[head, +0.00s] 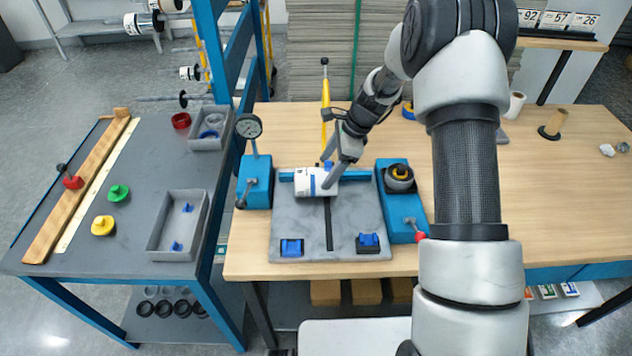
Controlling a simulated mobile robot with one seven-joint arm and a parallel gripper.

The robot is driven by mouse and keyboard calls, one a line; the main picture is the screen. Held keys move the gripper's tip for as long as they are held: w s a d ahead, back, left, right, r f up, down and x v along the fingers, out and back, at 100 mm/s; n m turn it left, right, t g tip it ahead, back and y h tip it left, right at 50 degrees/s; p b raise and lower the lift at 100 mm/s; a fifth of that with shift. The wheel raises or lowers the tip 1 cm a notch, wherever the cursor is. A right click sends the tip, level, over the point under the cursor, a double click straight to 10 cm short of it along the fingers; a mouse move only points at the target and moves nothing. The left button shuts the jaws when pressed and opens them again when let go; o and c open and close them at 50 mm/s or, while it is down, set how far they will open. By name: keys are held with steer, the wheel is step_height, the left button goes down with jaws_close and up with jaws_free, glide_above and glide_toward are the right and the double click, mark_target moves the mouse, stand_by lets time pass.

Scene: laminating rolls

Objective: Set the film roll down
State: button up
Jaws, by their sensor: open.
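The film roll (305,183), white with a blue band, lies on its side at the back of the grey plate (300,222), by the blue bar along the plate's back edge. It looks rested there, but its underside is hidden. My gripper (328,180) is open at the roll's right end, with its fingers angled down to the left. The fingers partly cover that end, and I cannot tell whether they touch it.
A blue block with a dial gauge (248,127) stands left of the plate. A blue unit (397,178) with a red-knobbed lever stands right. Two blue blocks sit on the plate's front corners. A side table (130,215) holds trays and coloured knobs.

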mark_target(322, 172)
steer(key=x, duration=0.5)
steer(key=shift+a, duration=0.25)
steer(key=c, duration=0.9)
steer(key=shift+c, duration=0.8)
steer(key=shift+r, duration=0.15)
